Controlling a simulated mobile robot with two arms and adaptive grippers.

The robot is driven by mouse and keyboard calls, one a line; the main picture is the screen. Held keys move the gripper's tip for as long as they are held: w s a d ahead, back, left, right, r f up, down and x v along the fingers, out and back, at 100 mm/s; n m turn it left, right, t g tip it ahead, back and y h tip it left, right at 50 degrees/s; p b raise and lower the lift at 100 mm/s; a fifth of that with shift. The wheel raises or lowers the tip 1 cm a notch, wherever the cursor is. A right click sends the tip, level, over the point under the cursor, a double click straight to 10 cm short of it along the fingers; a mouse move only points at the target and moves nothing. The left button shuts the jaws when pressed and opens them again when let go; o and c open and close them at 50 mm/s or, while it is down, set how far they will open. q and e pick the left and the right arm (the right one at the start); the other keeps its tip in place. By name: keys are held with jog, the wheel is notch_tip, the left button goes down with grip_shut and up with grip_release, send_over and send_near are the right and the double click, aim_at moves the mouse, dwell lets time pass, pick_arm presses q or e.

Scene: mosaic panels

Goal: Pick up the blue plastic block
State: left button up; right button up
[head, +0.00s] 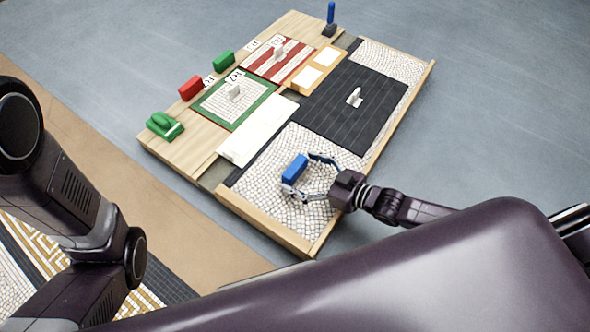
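The blue plastic block (295,168) is on the white pebble-textured panel at the near end of the board, its long side slanting up to the right. My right gripper (302,176) reaches in from the right, low over this panel, with its fingers spread wide. One finger is beyond the block's far right end and the other is by its near left end. I cannot tell whether either finger touches it. My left arm (75,190) shows at the left edge, but its gripper is out of the picture.
The wooden-edged board (262,226) carries mosaic panels, including a black panel (340,103) with a small white handle (354,97). Green (224,61) and red blocks (190,88) stand on its left side. A blue upright tool (331,13) stands at the far end.

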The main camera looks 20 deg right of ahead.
jog(key=c, duration=1)
jog(key=shift+c, duration=0.3)
jog(key=shift+r, duration=0.15)
